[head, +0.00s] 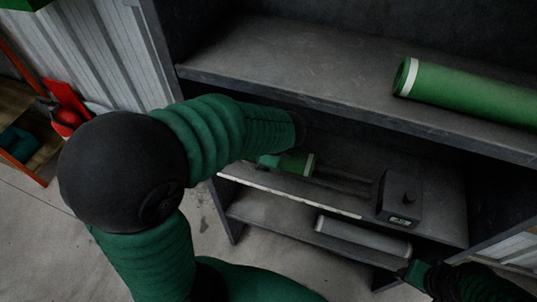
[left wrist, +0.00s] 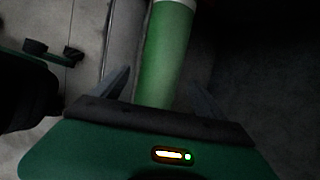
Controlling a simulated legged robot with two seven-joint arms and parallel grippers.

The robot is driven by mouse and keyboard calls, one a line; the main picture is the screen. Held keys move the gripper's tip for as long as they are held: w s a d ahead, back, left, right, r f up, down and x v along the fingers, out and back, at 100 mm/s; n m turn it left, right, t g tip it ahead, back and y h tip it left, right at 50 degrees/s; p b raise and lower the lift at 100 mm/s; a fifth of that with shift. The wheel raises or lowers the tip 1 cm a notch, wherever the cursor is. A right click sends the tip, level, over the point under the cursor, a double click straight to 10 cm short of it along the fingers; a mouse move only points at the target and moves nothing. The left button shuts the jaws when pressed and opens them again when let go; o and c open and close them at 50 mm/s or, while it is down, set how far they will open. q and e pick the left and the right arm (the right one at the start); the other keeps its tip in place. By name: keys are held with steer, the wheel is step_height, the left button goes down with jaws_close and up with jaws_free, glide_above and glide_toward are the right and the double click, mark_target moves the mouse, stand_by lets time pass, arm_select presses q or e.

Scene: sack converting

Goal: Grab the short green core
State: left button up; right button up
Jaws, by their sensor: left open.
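The short green core (head: 297,164) lies on the middle shelf in the head view, with a pale rim at its right end; my left arm partly covers it. In the left wrist view, the green core (left wrist: 168,52) runs up from between the fingers, with a white band at the top. My left gripper (left wrist: 158,77) is open, with one finger on each side of the core. Contact cannot be made out. In the head view my left forearm hides most of this gripper. My right gripper (head: 415,274) is at the lower right, dark and partly cut off.
A longer green roll (head: 470,92) with a white end band lies on the upper shelf (head: 270,68). A grey roll (head: 362,237) lies on the lower shelf. Red items (head: 66,105) are at far left.

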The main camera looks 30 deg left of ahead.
arm_select(q)
steer(key=shift+w+a+f, duration=0.15)
steer(key=shift+a+f, duration=0.6)
steer(key=shift+f, duration=0.25)
steer(key=shift+w+a+f, duration=0.15)
steer(key=shift+f, duration=0.05)
steer(key=d, duration=0.1)
steer(key=d+r, duration=0.1)
steer(key=d, duration=0.1)
steer(key=shift+d, duration=0.3)
steer(key=shift+c, duration=0.9)
steer(key=shift+d+r, duration=0.1)
steer(key=shift+d, duration=0.05)
steer(key=shift+c, duration=1.2)
steer(key=shift+a, duration=0.2)
steer(key=shift+c, duration=1.2)
steer(key=shift+a+f, duration=0.25)
steer(key=shift+a, duration=0.6)
steer(key=c, duration=0.5)
steer(key=shift+a, duration=0.1)
steer(key=shift+c, duration=1.1)
steer(key=shift+d, duration=0.2)
jaws_close()
steer(key=shift+d, duration=0.15)
arm_select(e)
steer(key=shift+d+f, duration=0.25)
steer(key=shift+f, duration=0.2)
